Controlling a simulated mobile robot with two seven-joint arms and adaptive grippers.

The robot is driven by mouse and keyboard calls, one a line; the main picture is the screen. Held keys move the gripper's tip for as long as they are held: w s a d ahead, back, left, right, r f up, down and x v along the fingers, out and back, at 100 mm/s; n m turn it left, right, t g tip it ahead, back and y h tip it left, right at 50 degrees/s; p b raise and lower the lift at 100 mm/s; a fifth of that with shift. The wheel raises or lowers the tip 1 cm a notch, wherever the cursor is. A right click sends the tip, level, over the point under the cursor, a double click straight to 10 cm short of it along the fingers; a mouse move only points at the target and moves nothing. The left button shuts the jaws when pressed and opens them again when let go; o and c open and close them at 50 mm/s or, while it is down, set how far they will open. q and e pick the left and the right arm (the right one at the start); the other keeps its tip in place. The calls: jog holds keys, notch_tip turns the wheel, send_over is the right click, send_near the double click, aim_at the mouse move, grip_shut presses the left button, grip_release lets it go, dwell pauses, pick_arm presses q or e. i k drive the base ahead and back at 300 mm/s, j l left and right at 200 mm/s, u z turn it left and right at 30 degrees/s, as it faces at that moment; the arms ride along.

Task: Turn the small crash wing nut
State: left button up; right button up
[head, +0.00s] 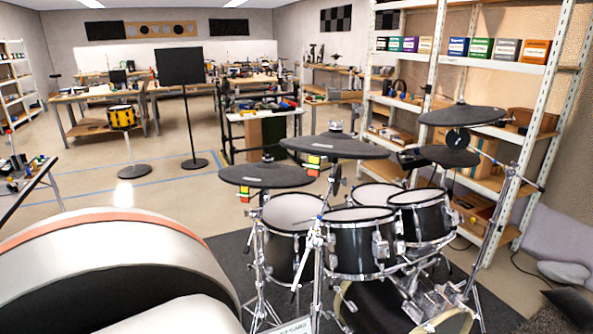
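A black drum kit stands in front of me with several dark cymbals on chrome stands. One cymbal (267,176) is at the left, one (334,148) is in the middle, and one (462,116) is high at the right. A smaller dark pad (448,157) sits below the right one. A small pale piece shows at the top of the middle cymbal; small dark tips show at the centres of the left and right ones. I cannot tell which cymbal is the small crash, and its wing nut is too small to make out. Neither of my grippers is in view.
Black drums with pale heads (350,214) stand close below the cymbals on a dark mat (225,250). Chrome stand legs spread over the mat. White shelving (430,85) rises close behind at the right. A music stand (180,66) and open floor lie at the back left.

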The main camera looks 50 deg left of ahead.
aim_at(335, 127)
jog(key=u, duration=1.5)
